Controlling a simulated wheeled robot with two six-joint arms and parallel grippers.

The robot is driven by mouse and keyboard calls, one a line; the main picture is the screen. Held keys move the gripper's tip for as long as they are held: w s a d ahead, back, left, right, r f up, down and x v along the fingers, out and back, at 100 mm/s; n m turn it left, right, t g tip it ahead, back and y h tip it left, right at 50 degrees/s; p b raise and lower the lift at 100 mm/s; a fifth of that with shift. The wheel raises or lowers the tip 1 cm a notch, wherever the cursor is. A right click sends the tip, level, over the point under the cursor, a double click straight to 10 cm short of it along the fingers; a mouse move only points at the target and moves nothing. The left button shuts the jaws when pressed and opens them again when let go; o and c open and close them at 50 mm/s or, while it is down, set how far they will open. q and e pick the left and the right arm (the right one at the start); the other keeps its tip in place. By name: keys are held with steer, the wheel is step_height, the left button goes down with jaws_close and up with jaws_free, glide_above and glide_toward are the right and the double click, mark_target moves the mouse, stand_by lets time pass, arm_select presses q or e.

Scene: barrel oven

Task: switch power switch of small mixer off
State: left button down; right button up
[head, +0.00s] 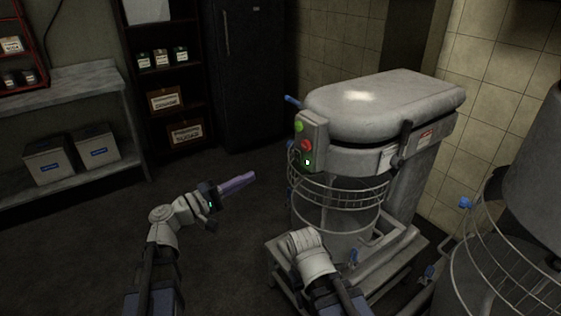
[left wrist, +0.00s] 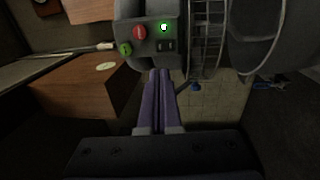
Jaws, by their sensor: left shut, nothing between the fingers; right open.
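The small mixer (head: 380,110) is a grey machine with a wire guard and bowl. Its control box (head: 313,135) carries a green button, a red button and a small power switch (head: 307,161) lit green-white. The left wrist view shows the lit switch (left wrist: 164,27) beside the red button (left wrist: 139,32), with a dark rocker below it. My left gripper (head: 253,176) has purple fingers, shut and empty, left of and apart from the box. In the left wrist view its fingertips (left wrist: 158,72) point toward the box. My right arm is in front of the mixer base; its gripper does not show.
A larger mixer (head: 530,150) with a wire guard stands at the right. A metal shelf (head: 85,90) with boxes is at the left, and a dark cabinet (head: 255,60) is behind. The floor between shelf and mixer is clear.

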mark_target(297, 153)
arm_select(q)
steer(key=p+x, duration=0.1)
steer(key=x, duration=1.3)
steer(key=shift+s+p, duration=0.1)
steer(key=shift+p, duration=0.2)
arm_select(e)
steer(key=shift+r, duration=0.85)
